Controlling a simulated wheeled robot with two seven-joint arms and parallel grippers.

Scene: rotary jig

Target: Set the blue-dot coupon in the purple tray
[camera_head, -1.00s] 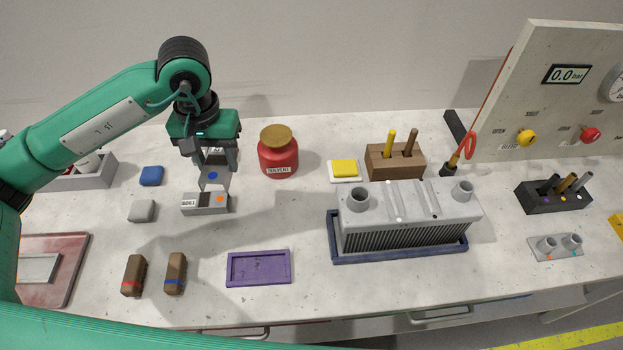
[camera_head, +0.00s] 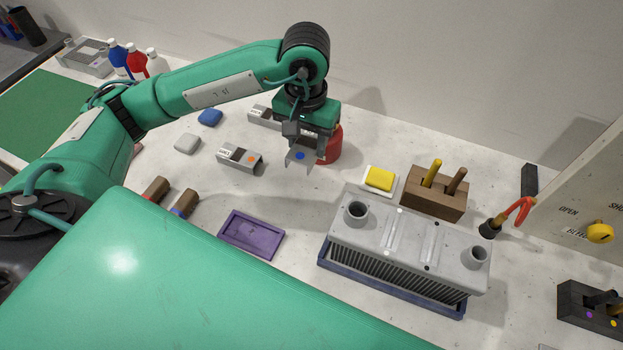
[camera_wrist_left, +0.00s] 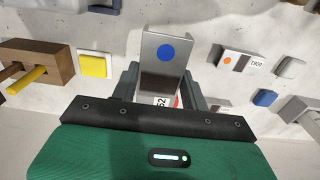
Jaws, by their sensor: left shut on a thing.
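The blue-dot coupon (camera_head: 300,156) is a grey metal piece with a blue dot. My left gripper (camera_head: 305,143) is shut on it and holds it above the table, in front of the red solvent jar. In the left wrist view the coupon (camera_wrist_left: 164,55) sits between the fingers of my left gripper (camera_wrist_left: 162,85), its blue dot facing the camera. The purple tray (camera_head: 252,234) lies empty on the table, below and left of the gripper in the head view. My right gripper is not in view.
An orange-dot coupon (camera_head: 240,158) lies left of the gripper. The red jar (camera_head: 332,145) is close behind it. A grey finned block (camera_head: 400,238) in a blue tray stands right of the purple tray. Brown blocks (camera_head: 184,203) lie to its left.

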